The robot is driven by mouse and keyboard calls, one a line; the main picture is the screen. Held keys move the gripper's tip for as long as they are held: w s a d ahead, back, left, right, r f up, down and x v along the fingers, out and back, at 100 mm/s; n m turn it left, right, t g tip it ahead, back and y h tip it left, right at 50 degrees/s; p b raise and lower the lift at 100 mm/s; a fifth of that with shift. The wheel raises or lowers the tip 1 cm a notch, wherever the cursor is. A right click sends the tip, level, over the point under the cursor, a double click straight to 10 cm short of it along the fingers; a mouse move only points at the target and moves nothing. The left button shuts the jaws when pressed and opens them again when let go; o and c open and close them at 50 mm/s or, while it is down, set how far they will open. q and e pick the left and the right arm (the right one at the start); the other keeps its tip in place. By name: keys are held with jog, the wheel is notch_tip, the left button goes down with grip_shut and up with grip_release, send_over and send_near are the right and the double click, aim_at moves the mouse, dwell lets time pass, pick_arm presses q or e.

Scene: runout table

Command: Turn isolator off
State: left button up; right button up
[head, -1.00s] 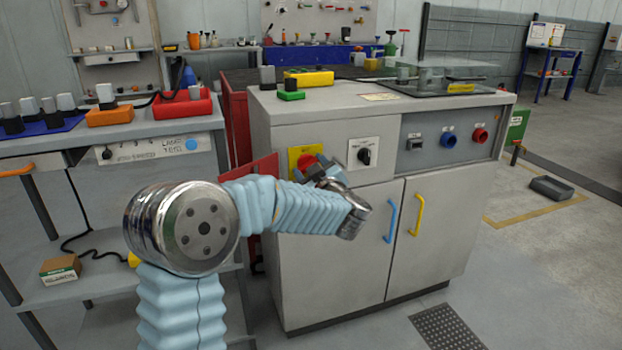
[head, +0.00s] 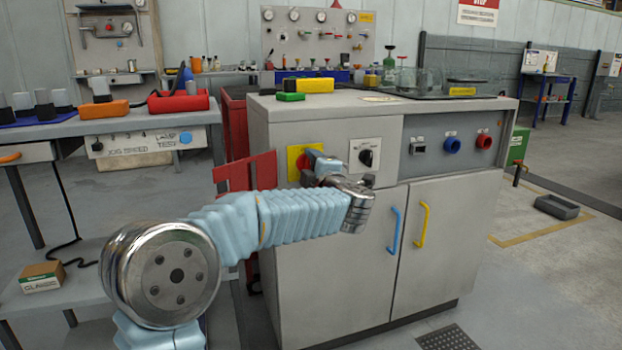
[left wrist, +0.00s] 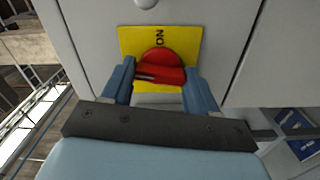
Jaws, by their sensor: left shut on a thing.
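The isolator is a red rotary handle (head: 303,161) on a yellow plate (head: 292,163), on the upper left front of the grey cabinet (head: 330,235). In the left wrist view the red handle (left wrist: 160,66) sits between my fingers, in front of the yellow plate (left wrist: 190,42) with the word "ON" at its upper edge. My left gripper (head: 316,166) is shut on the red handle, with one blue-grey finger on each side. In the head view the gripper hides part of the handle, and its exact angle is hard to tell. My right gripper is not in view.
A black selector switch (head: 366,157) on a white plate is just right of the isolator. A blue knob (head: 452,145) and a red knob (head: 484,141) sit further right. Blue (head: 393,230) and yellow (head: 421,225) door handles are below. A red panel (head: 246,172) stands left of the cabinet.

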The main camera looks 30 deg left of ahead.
pick_arm(q)
jog(key=shift+f+n+b, duration=0.15)
jog(key=shift+n+b, duration=0.5)
jog(key=shift+n, duration=0.35)
jog(key=o, duration=1.1)
jog(key=shift+c, duration=0.2)
jog(key=shift+s+d, duration=0.1)
jog(key=v, duration=1.3)
jog(key=shift+s+d, duration=0.15)
jog(key=shift+s, duration=0.1)
